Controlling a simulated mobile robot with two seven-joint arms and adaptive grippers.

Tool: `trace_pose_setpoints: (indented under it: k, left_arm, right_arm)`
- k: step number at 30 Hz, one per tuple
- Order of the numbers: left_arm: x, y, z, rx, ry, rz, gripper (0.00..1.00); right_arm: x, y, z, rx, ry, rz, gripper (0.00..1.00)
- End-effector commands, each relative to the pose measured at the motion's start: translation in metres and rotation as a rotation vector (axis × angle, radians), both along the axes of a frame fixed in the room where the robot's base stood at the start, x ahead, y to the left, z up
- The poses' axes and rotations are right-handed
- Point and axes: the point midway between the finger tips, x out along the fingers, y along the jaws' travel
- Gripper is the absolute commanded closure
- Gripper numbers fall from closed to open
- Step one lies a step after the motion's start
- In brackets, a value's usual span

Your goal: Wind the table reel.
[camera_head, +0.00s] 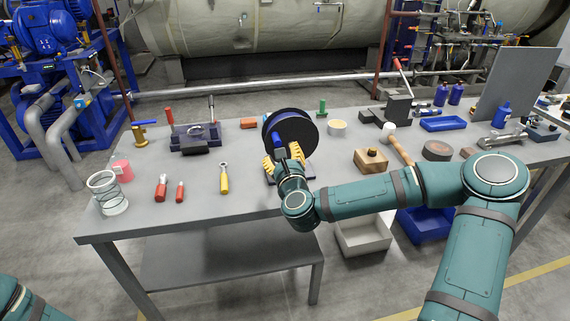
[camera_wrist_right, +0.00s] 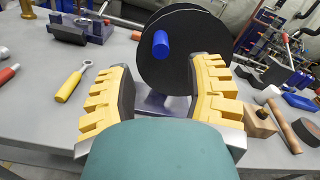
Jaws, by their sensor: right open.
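The table reel (camera_head: 296,127) is a black disc-shaped reel on a small base, standing upright near the middle of the grey table. Its blue handle (camera_wrist_right: 160,44) sticks out from the disc face towards me. It also shows in the head view (camera_head: 277,140). My right gripper (camera_head: 283,160) is in front of the reel. In the right wrist view its yellow fingers (camera_wrist_right: 160,88) are spread wide, with the blue handle beyond and between them. The gripper is open and holds nothing. My left gripper is out of view; only a bit of the left arm shows at the lower left.
A yellow-handled wrench (camera_head: 224,178) and red-handled tools (camera_head: 161,187) lie left of the reel. A wooden block (camera_head: 371,160) and a mallet (camera_head: 400,150) lie to its right.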

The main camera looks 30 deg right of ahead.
Motion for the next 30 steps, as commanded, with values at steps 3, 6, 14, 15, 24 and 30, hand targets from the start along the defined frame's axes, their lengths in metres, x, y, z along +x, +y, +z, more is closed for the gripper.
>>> trace_pose_setpoints:
  k: [3,6,14,15,24,30]
  left_arm:
    - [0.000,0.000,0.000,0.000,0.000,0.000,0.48]
    - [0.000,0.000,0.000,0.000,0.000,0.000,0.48]
    - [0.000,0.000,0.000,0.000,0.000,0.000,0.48]
    - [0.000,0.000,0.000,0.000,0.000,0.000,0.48]
    - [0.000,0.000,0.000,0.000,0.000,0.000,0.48]
    - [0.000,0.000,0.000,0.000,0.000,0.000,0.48]
  right_arm:
    - [-0.020,0.005,0.000,0.000,0.001,0.002,0.48]
    - [-0.030,0.007,0.000,0.000,0.000,0.001,0.48]
    - [-0.038,0.009,0.000,0.001,0.000,0.000,0.48]
    - [-0.038,0.009,0.000,0.001,0.000,0.000,0.48]
    - [-0.038,0.009,0.000,0.001,0.000,0.000,0.48]
    - [-0.035,0.034,-0.021,-0.090,0.072,0.082,0.48]
